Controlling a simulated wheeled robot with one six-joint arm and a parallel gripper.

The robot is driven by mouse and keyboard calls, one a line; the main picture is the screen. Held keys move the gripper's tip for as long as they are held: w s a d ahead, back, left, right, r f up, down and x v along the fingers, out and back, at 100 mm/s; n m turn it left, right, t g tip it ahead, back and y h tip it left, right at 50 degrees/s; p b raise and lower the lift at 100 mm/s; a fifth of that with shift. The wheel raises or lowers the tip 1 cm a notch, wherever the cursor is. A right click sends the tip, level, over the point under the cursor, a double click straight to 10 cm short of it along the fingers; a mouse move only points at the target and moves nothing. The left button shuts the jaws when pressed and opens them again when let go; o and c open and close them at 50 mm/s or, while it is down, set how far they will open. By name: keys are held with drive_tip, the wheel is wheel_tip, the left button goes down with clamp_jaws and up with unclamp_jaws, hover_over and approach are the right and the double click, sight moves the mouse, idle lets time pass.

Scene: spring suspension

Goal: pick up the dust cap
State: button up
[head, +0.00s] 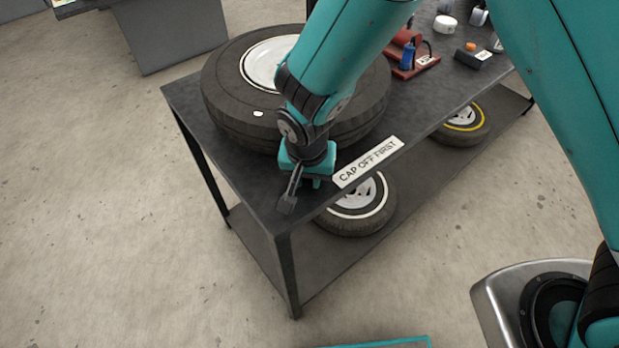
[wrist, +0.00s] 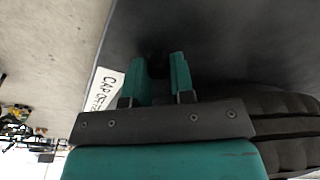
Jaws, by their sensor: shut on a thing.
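My gripper (head: 312,181) is low at the front left of the dark workbench, just in front of the big tyre. In the wrist view my gripper (wrist: 160,76) has its two teal fingers a small gap apart, shut on a small dark thing (wrist: 157,66) between the fingertips. I take it to be the dust cap; its outline blends into the dark bench top. In the head view the fingers and wrist hide it. I cannot tell whether it touches the bench.
The big tyre (head: 230,98) lies flat behind my gripper. A "CAP OFF FIRST" label (head: 368,162) is on the bench's front edge. A red tool (head: 408,52) and small parts stand farther back. Two wheels (head: 352,212) are on the lower shelf.

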wheel_tip(320, 180, up, 23)
drive_tip(key=p, duration=0.1)
drive_tip(key=shift+p, duration=0.35)
idle(0.3)
